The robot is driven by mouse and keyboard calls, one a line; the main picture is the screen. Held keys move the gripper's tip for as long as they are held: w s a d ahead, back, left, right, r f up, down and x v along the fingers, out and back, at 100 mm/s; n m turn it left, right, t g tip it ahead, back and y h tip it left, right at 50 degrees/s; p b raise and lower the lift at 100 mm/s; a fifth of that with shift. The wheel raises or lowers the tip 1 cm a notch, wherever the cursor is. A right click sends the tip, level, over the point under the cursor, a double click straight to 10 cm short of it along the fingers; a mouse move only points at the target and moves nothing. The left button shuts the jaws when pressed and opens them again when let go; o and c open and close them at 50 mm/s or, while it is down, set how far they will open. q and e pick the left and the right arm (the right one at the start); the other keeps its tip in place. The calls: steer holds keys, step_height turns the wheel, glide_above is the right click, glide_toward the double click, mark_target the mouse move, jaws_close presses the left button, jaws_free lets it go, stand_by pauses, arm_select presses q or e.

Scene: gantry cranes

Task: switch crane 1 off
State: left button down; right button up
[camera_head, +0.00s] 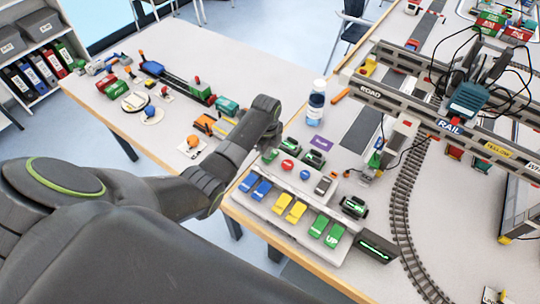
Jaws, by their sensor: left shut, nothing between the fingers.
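A white control panel (262,209) lies along the near edge of the right table. It carries pairs of blue (255,186), yellow (290,207) and green (327,231) keys. Behind them are a red round button (287,165), a blue round button (305,174) and a grey switch (323,185). A green switch (314,159) sits farther back. Labels are too small to tell which belongs to crane 1. My left gripper (273,138) is shut and empty, just left of the panel's back left corner. My right gripper is out of view.
A black box with a green light (377,246) and a black and green block (354,206) stand at the panel's right end. Curved track (402,205) runs to the right. The left table (180,70) holds toy trains.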

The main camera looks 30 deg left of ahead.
arm_select(q)
steer(key=shift+f+b, duration=0.3)
steer(key=shift+f, duration=0.25)
steer(key=shift+r, duration=0.1)
step_height(320, 180, up, 7)
steer(key=p, duration=0.8)
stand_by(0.6)
